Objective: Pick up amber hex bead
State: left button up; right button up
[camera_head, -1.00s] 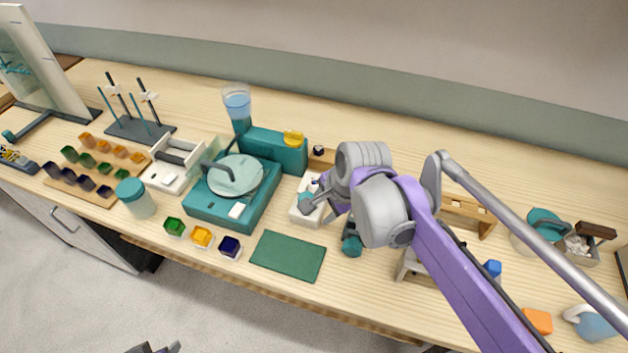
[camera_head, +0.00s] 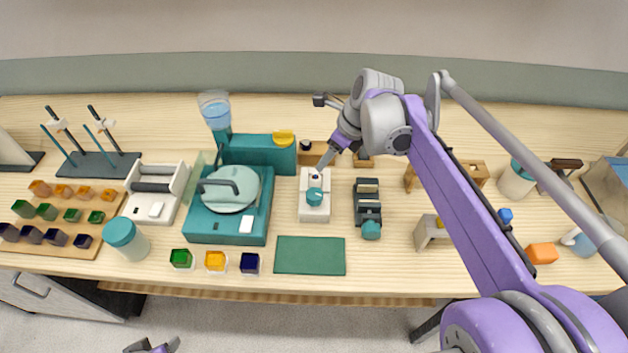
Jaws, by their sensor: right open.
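Several amber pieces stand in the back row of a wooden board (camera_head: 84,251) at the far left; one amber piece (camera_head: 85,192) is in that row. They are too small to tell which is a hex bead. Another amber piece (camera_head: 215,260) sits in a small clear dish at the front edge, between a green and a dark blue one. My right gripper (camera_head: 319,170) is open above a white device with a teal knob (camera_head: 314,196), far to the right of the board. My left gripper (camera_head: 152,347) only just shows at the bottom edge, below the table.
A teal machine with a round plate (camera_head: 232,190) and a white roller device (camera_head: 155,193) stand between the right gripper and the board. A teal-lidded jar (camera_head: 126,238) stands beside the board. A green mat (camera_head: 310,255) lies bare at the front.

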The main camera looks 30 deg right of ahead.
aim_at(316, 176)
jog(key=x, duration=1)
jog(key=shift+s+d+f, duration=0.1)
jog(key=shift+d, duration=0.25)
grip_shut()
